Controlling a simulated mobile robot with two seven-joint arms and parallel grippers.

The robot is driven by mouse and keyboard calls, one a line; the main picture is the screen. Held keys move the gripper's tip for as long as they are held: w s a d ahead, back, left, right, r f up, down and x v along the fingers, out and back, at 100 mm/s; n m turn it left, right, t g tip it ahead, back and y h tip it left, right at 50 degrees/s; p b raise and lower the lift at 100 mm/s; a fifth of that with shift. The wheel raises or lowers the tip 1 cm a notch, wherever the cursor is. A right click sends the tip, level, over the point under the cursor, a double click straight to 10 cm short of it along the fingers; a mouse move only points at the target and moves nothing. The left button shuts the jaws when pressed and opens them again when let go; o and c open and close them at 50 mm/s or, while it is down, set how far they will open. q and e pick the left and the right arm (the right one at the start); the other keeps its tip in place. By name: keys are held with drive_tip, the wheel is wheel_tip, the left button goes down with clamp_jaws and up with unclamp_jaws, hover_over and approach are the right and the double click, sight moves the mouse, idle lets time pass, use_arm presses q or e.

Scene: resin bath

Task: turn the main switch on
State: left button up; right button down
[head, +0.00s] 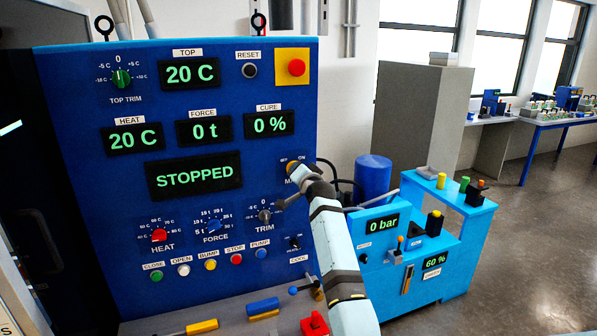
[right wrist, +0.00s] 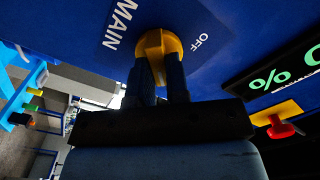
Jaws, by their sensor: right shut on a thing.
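The main switch is a yellow rotary knob (right wrist: 158,43) on the blue control panel (head: 80,215). It sits at the panel's right side, by a label with MAIN and OFF in the right wrist view. My right gripper (right wrist: 161,75) has both dark fingers closed around the knob. In the head view my right arm and wrist cover the knob and part of its label. I cannot tell exactly which way the knob points. The status display (head: 194,177) reads STOPPED. My left gripper is out of the head view.
Near the switch are the trim knob (head: 265,215) below and a red stop button (head: 296,68) on a yellow plate above. A light blue pump unit (head: 455,262) and a blue cylinder (head: 373,178) stand at the right. The floor (head: 545,225) beyond is clear.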

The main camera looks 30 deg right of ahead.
drive_tip(key=c, duration=1.1)
unclamp_jaws()
drive_tip(key=shift+s, duration=0.15)
drive_tip(key=b+v, duration=0.2)
drive_tip(key=v, duration=1.1)
drive_tip(key=shift+s+b, duration=0.3)
drive_tip(key=shift+b, duration=0.05)
drive_tip(key=shift+f, duration=0.15)
